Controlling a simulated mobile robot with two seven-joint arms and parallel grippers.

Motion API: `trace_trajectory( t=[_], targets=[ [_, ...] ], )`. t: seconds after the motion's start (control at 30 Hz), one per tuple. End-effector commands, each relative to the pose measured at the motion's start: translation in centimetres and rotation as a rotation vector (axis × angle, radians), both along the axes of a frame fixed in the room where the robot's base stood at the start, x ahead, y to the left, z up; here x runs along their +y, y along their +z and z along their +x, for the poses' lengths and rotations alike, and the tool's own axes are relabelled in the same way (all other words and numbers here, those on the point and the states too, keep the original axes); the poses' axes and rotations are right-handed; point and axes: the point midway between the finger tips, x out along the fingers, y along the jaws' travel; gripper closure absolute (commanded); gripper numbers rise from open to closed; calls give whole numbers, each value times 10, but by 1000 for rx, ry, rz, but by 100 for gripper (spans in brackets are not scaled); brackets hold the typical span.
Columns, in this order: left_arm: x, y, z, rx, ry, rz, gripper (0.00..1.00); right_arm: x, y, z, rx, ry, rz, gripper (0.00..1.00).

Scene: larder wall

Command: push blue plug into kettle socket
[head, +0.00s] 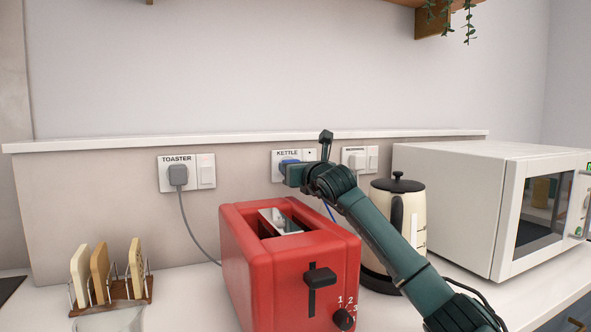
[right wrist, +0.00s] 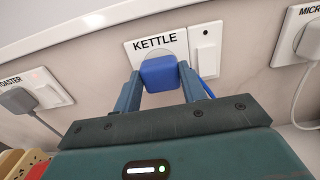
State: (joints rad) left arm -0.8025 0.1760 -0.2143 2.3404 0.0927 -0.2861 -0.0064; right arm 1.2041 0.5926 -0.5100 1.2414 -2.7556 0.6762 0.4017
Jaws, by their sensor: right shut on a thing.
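The blue plug (right wrist: 160,73) is between the fingers of my right gripper (right wrist: 165,88), which is shut on it. In the right wrist view it covers the lower part of the kettle socket (right wrist: 161,48), below the KETTLE label. In the head view the blue plug (head: 289,162) is at the kettle socket plate (head: 280,173), partly hidden by my right gripper (head: 294,174). I cannot tell how far its pins are in, as the plug's body hides them. A blue cord hangs from the plug. My left gripper is in neither view.
A red toaster (head: 265,262) stands below the socket. The kettle (head: 413,215) and microwave (head: 448,200) are to the right. Grey and white plugs fill the toaster socket (head: 164,181) and microwave socket (head: 349,152). A toast rack (head: 128,297) is at left. A ledge (head: 240,140) runs above.

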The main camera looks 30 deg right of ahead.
Motion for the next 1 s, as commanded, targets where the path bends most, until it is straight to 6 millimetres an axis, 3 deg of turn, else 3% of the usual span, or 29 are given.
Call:
trace_trajectory(
  t=[0.57,0.6,0.87,1.0],
  targets=[
    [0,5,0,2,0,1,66,0,1,11,-1,0,1,79],
    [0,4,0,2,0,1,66,-1,1,10,-1,0,0,56],
    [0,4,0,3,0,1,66,-1,0,10,-1,0,0,35],
    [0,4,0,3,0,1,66,-1,0,10,0,0,0,33]
  ],
)
